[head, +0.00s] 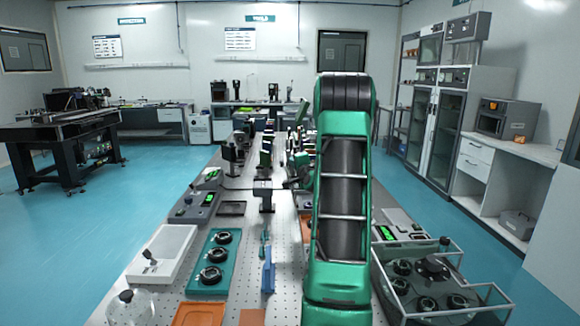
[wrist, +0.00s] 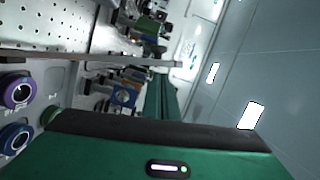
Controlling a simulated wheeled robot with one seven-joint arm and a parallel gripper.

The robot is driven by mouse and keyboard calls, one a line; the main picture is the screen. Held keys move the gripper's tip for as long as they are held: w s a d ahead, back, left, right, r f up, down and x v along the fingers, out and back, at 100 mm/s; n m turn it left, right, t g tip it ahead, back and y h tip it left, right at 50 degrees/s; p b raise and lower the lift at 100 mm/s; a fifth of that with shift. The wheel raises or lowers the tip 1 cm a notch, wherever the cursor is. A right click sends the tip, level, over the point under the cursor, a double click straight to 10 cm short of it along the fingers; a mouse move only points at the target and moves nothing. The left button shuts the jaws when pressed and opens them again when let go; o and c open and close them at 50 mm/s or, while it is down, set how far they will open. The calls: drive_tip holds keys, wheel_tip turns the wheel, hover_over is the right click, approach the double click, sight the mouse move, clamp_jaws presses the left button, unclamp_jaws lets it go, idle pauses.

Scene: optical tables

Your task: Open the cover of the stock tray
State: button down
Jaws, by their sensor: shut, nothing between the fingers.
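The stock tray appears to be the grey tray (head: 408,313) at the lower right of the head view, with several round black mounts inside. A clear cover (head: 472,270) with pale edges seems to lie over it; a dark knob (head: 432,268) shows at its middle. I see no clear gap between cover and tray. My green gripper housing (wrist: 160,150), with a lit strip, fills the bottom of the wrist view. Its fingertips are out of sight there, and my arm hides most of that area in the head view. My gripper is shut and empty, apart from the cover.
A teal tray of round mounts (head: 203,290), a white tray (head: 140,276), a glass dome (head: 130,308) and a blue part (head: 268,277) stand left of my arm. Instruments crowd the perforated table further back.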

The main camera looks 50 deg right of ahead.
drive_tip(key=shift+w, duration=0.1)
idle(0.3)
drive_tip(key=s+a+r, duration=0.1)
drive_tip(key=s+a, duration=0.2)
drive_tip(key=s, duration=0.7)
drive_tip(key=shift+s+a+r, duration=0.2)
drive_tip(key=shift+s+a, duration=0.1)
drive_tip(key=shift+s, duration=0.1)
